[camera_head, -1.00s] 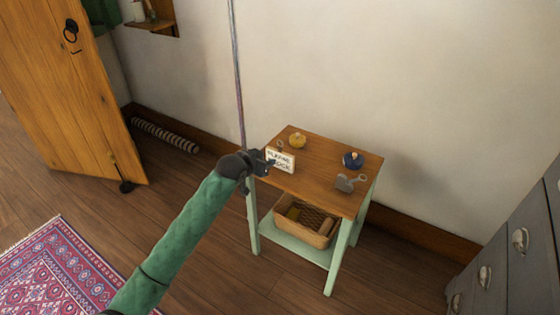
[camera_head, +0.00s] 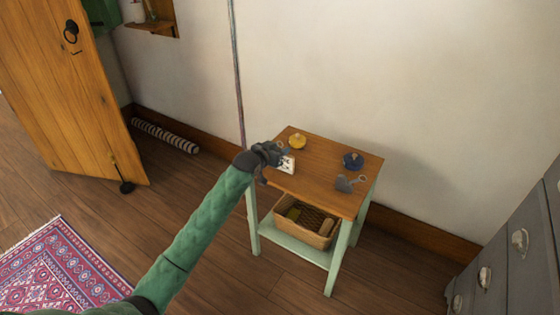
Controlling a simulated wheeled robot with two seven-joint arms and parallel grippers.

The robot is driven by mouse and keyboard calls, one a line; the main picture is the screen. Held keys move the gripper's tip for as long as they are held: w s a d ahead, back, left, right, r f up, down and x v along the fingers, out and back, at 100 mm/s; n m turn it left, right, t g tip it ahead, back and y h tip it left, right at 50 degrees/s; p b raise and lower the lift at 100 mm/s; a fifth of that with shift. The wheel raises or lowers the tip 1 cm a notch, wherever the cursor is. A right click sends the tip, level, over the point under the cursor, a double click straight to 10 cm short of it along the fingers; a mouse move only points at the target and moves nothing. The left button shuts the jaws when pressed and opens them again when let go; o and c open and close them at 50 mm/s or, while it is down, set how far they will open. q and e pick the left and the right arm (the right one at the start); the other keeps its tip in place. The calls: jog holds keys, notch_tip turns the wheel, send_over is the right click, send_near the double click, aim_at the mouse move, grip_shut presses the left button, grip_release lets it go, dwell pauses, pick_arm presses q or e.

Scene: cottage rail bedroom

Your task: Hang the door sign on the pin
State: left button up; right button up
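The small white door sign with dark lettering (camera_head: 287,165) stands near the left edge of the wooden side table top (camera_head: 325,171). My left gripper (camera_head: 275,157) is right at the sign and covers its left part. I cannot tell whether its fingers are open or closed on the sign. The wooden door (camera_head: 75,100) stands at the left with a black ring handle (camera_head: 70,31). A small dark fitting (camera_head: 76,52) sits below the ring; I cannot tell whether it is the pin. My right gripper is not in view.
A yellow object (camera_head: 297,141), a blue object (camera_head: 352,160) and a grey object with a ring (camera_head: 347,183) are on the table. A basket (camera_head: 301,228) is on its lower shelf. Grey drawers (camera_head: 510,250) stand right. Floor between door and table is mostly clear.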

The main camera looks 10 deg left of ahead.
pick_arm(q)
jog(key=shift+w+d, duration=0.1)
jog(key=shift+w, duration=0.2)
jog(key=shift+c, duration=0.3)
grip_shut()
